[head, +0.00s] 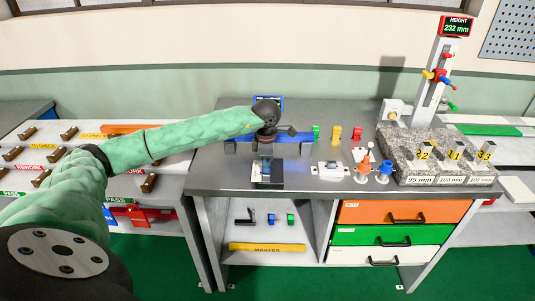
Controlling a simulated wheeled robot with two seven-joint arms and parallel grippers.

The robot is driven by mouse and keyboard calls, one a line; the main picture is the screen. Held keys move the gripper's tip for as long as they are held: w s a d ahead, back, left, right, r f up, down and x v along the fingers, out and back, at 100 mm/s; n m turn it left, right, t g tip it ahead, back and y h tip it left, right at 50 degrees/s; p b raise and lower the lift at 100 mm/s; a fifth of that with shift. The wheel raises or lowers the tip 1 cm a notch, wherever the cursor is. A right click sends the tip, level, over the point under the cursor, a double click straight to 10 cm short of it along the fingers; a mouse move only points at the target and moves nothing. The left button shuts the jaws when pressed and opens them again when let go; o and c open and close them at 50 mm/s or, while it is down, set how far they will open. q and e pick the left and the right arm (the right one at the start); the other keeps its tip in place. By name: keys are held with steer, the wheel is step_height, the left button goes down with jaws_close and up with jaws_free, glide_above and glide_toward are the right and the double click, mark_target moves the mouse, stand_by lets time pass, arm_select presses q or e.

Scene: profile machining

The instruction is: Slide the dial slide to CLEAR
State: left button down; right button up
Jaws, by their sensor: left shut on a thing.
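My left arm reaches in from the left, and my left gripper (266,138) is over the dial fixture at the back middle of the grey bench. The gripper is shut on a part of the fixture that appears to be the dial slide; its dark hand covers most of it. A blue bar (298,137) of the fixture shows on both sides of the hand. A dark base block (276,175) with a pale front piece stands in front. A small blue-edged screen (268,99) is behind. I cannot read any CLEAR mark. My right gripper is not in view.
Small green (316,131), yellow (337,132) and red (357,133) pieces stand right of the fixture. Orange (366,167) and blue (384,172) knobbed items stand near the front. A granite block (410,150) with a height gauge (440,80) is at the right.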

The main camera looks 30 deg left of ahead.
arm_select(q)
steer(key=shift+s+d+f+b, duration=0.1)
steer(key=shift+s+d+b, duration=0.1)
steer(key=shift+s+b, duration=0.15)
stand_by(0.4)
steer(key=c, duration=1.2)
jaws_free()
steer(key=shift+c, duration=0.2)
steer(key=shift+r, duration=0.2)
steer(key=shift+r+p, duration=0.4)
steer(key=shift+r, duration=2.5)
